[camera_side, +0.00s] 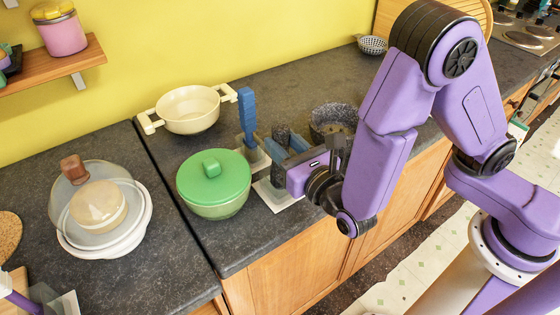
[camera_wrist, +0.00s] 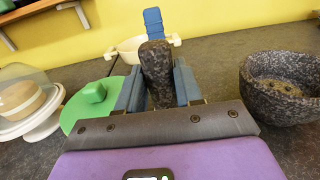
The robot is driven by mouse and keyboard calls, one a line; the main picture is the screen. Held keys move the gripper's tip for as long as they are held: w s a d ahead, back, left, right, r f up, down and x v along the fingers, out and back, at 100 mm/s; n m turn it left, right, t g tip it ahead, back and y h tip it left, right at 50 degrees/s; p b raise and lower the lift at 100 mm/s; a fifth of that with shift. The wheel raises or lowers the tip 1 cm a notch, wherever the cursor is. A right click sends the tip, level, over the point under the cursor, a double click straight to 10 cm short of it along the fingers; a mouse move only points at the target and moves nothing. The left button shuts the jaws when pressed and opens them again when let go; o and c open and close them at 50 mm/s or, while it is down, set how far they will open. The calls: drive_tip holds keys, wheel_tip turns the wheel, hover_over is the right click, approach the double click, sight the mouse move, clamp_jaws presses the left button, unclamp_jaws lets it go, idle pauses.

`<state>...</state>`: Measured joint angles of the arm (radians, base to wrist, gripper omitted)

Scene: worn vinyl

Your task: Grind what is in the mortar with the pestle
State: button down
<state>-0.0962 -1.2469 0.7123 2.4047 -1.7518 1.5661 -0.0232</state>
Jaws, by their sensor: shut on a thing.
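The dark speckled stone pestle (camera_wrist: 157,72) stands between the blue fingers of my gripper (camera_wrist: 158,88), which is shut on it. In the side view the pestle (camera_side: 281,134) shows as a dark rounded end at my gripper (camera_side: 285,146). The mortar (camera_wrist: 290,98), a rough dark stone bowl, is to the right of my gripper in the wrist view, with small brownish bits inside. In the side view the mortar (camera_side: 333,120) is behind and right of the gripper. The pestle is apart from the mortar; its lower end is hidden.
A green lidded pot (camera_side: 214,183) stands close left of my gripper. A blue upright thing (camera_side: 247,112) stands behind it, and a cream two-handled pot (camera_side: 188,109) farther back. A domed cake stand (camera_side: 103,210) is at the left. Counter behind the mortar is mostly clear.

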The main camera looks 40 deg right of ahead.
wheel_tip(320, 180, up, 7)
drive_tip(key=shift+r, duration=0.2)
idle(0.3)
drive_tip(key=c, duration=1.5)
unclamp_jaws()
clamp_jaws()
drive_tip(key=w+d+r+m+h, duration=0.2)
drive_tip(key=d+r+h, duration=0.1)
drive_tip(key=d, duration=0.7)
drive_tip(key=w+d+r+m+g+h, duration=0.1)
drive_tip(key=w+d+r+m+h, duration=0.1)
drive_tip(key=d, duration=0.8)
wheel_tip(320, 180, up, 2)
drive_tip(key=shift+r+g+h, duration=0.25)
drive_tip(key=shift+g+h, duration=0.05)
drive_tip(key=shift+h, duration=0.5)
drive_tip(key=shift+w+a, duration=0.1)
